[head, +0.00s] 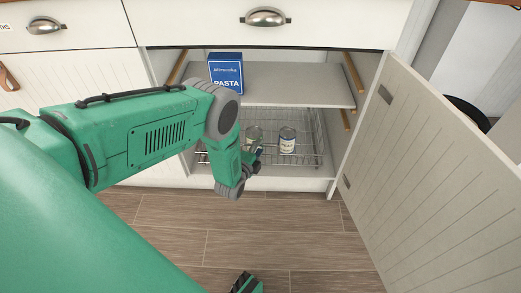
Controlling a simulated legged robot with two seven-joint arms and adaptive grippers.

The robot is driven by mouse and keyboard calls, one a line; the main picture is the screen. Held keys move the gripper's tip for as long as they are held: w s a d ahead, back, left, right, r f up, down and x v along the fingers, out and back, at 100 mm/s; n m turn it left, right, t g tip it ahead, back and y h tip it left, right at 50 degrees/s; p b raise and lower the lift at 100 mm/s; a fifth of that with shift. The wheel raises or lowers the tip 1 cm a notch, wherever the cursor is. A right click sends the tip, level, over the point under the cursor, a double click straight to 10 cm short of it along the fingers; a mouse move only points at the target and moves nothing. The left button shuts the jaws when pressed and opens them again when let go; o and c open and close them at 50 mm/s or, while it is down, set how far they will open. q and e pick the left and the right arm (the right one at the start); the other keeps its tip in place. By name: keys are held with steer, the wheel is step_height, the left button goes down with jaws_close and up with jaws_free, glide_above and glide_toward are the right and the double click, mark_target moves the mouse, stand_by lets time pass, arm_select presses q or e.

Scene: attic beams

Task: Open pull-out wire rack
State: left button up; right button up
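The wire rack (308,153) sits low inside an open cabinet, under a grey shelf. My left arm reaches across from the left, and my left gripper (257,156) is at the front left of the rack. Its fingers are small and partly hidden by my wrist, so I cannot tell whether they touch the rack or are open. A piece of my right gripper (246,284) shows at the bottom edge, low over the floor; its finger state is unclear.
The cabinet door (445,170) stands open on the right. A blue pasta box (226,73) stands on the grey shelf (290,83) above the rack. Closed drawers with metal handles (266,16) are above. The wooden floor (300,245) before the cabinet is clear.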

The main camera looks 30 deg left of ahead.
arm_select(q)
steer(key=shift+x, duration=0.8)
steer(key=shift+s, duration=0.1)
jaws_close()
steer(key=shift+s, duration=0.1)
